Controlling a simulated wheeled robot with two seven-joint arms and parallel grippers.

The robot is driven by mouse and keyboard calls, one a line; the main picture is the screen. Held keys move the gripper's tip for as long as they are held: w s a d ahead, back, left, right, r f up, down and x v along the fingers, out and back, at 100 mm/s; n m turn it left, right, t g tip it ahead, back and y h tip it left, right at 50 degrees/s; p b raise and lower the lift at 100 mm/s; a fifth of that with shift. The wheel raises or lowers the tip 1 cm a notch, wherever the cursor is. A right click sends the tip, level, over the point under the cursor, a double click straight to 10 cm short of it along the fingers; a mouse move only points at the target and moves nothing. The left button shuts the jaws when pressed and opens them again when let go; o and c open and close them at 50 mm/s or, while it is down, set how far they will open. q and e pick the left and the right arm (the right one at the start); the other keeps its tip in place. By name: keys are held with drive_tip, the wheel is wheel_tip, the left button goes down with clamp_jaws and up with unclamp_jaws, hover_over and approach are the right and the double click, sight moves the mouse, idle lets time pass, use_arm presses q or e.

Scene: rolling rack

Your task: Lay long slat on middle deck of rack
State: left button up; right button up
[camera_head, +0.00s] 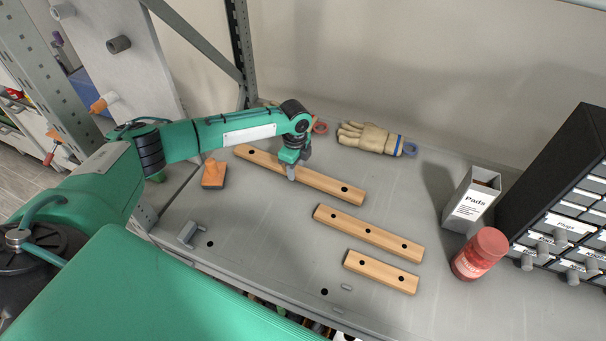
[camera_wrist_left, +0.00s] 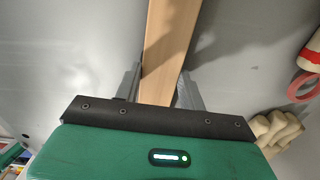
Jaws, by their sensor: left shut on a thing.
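The longest wooden slat (camera_head: 325,183) has dark holes and is at the back of the grey deck, running from back left to front right. My left gripper (camera_head: 292,174) reaches down from above and is shut on it near its middle. In the left wrist view, the slat (camera_wrist_left: 168,40) runs between the two fingers. I cannot tell whether it touches the deck or is slightly raised. A medium slat (camera_head: 368,233) and a short slat (camera_head: 381,272) lie in front of it. The grey metal deck (camera_head: 250,250) belongs to a rack with perforated posts. My right gripper is not in view.
An orange-handled block (camera_head: 214,173) lies left of the slat. A work glove (camera_head: 370,139) lies behind it. A rack post (camera_head: 241,45) rises at the back.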

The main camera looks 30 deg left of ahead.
sight(296, 170)
use_arm(q)
wheel_tip(296, 170, up, 2)
drive_tip(key=shift+p, duration=0.65)
drive_tip(key=shift+r, duration=1.75)
